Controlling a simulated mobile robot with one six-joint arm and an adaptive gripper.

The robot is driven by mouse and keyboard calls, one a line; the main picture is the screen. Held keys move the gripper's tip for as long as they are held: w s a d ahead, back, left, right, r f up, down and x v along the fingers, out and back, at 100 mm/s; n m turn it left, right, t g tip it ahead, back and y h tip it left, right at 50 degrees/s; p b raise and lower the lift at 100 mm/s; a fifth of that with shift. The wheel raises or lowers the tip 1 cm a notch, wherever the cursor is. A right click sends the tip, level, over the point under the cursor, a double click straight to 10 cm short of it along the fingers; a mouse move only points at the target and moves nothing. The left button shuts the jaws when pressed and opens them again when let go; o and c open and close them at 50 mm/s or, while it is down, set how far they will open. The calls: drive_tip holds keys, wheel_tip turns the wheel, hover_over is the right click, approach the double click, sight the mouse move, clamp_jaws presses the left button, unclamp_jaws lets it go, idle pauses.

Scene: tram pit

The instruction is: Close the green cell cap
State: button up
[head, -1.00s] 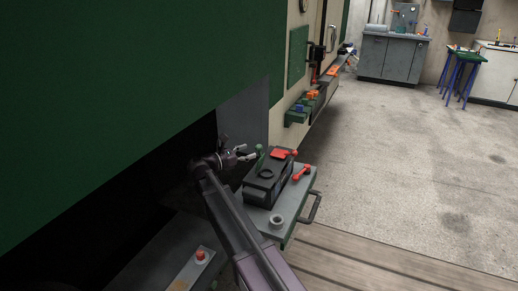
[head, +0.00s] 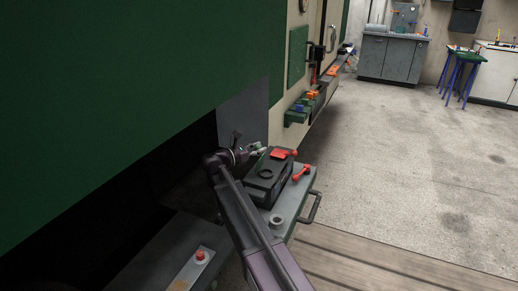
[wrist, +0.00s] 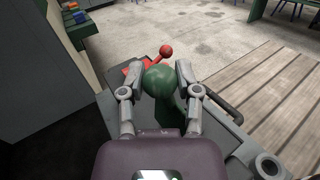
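The green cell cap, with a round green knob (wrist: 160,78), stands raised at the near left end of the black battery box (head: 262,194). In the wrist view its knob is between the two fingers of my gripper (wrist: 160,76), with a finger close on each side. I cannot tell whether they touch it. In the head view my gripper (head: 255,151) reaches the cap from the left and mostly hides it. The fingers are apart. A round dark opening (head: 266,173) shows in the box top.
A red cap (head: 280,153) and a red handle (head: 301,173) sit on the box. The box stands on a grey tray (head: 288,222) with a pull handle (head: 311,207) and a grey ring (head: 276,220). The green tram side (head: 130,90) hangs over the left.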

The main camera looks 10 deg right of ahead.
clamp_jaws()
drive_tip(key=shift+s+d, duration=0.1)
